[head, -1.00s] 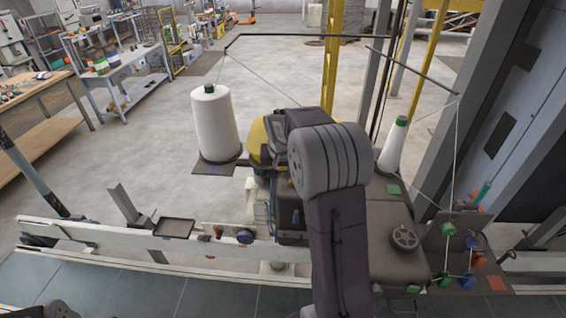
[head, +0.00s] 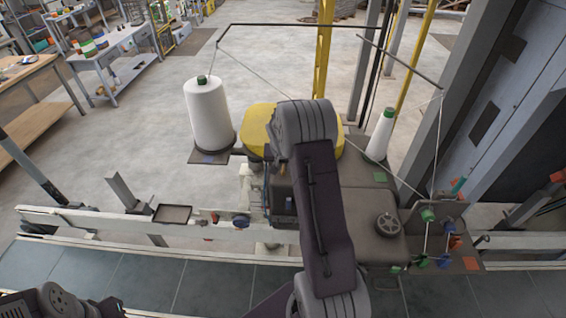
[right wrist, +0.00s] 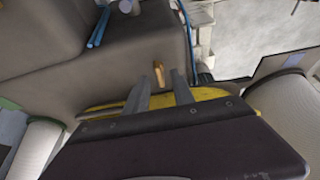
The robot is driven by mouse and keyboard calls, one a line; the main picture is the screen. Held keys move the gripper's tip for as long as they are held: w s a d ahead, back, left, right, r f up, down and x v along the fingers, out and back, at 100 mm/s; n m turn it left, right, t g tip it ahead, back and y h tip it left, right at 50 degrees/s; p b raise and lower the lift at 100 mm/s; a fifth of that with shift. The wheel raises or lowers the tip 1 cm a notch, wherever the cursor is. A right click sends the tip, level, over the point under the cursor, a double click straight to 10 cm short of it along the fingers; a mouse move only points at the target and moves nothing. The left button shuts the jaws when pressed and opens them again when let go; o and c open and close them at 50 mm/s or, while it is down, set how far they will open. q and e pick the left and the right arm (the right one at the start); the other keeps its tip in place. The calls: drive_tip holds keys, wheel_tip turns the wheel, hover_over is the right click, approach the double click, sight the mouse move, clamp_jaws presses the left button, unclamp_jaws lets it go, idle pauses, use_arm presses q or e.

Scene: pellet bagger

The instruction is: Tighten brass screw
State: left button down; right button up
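The brass screw (right wrist: 159,73) shows in the right wrist view as a small brass-coloured piece against the grey sewing-machine housing (right wrist: 60,62). My right gripper (right wrist: 161,80) is open. Its two grey fingers are apart, and the screw appears in the gap between their tips; I cannot tell how far beyond them it is, and I see no contact.
A white thread cone (head: 210,115) stands left of the machine and a smaller one (head: 381,135) behind it. Threads run from an overhead bar (head: 300,26) to the tension knobs (head: 428,215). A yellow cover (head: 257,125) lies behind my arm. A small tray (head: 172,214) sits on the rail.

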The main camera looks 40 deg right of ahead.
drive_tip(key=shift+w+f, duration=0.2)
drive_tip(key=shift+f, duration=0.15)
drive_tip(key=shift+s, duration=0.15)
drive_tip(key=shift+d, duration=0.1)
clamp_jaws()
